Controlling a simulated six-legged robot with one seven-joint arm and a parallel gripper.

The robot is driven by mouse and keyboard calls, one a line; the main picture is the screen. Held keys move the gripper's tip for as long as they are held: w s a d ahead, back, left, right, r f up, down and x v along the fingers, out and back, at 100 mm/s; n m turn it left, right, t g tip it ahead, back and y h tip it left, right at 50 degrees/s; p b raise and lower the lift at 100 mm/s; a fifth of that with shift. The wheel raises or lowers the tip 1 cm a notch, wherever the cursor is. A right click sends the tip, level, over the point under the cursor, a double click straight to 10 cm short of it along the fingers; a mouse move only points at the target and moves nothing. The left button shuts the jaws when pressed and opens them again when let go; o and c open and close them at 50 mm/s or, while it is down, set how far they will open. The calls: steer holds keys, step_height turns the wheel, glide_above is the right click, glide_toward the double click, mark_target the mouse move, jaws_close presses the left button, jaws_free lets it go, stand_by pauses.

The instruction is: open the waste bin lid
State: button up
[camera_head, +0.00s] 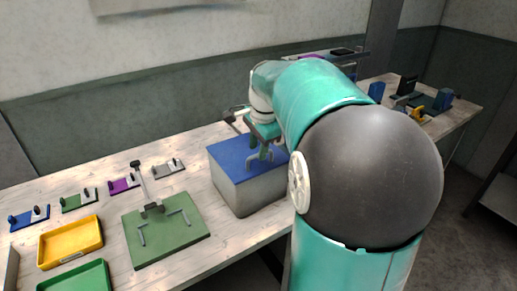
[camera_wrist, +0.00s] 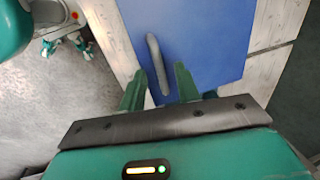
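The waste bin is a grey box (camera_head: 248,195) with a blue lid (camera_head: 228,158), standing on the table left of my arm. The lid lies flat and closed on the box. In the wrist view the blue lid (camera_wrist: 210,35) carries a raised grey bar handle (camera_wrist: 153,52). My gripper (camera_wrist: 159,78) is open, with its two green fingers apart on either side of the handle's near end. A gap shows between handle and fingers. In the head view my gripper (camera_head: 264,148) is over the lid, and the handle is partly hidden by it.
A green board with a lever (camera_head: 175,240) lies left of the bin. A yellow tray (camera_head: 70,242), a green tray (camera_head: 75,278) and several small coloured clamps stand farther left. A second table with tools (camera_head: 425,105) is at the back right.

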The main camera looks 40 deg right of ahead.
steer(key=shift+f, duration=0.55)
steer(key=shift+c, duration=0.2)
jaws_close()
steer(key=shift+w+r, duration=0.1)
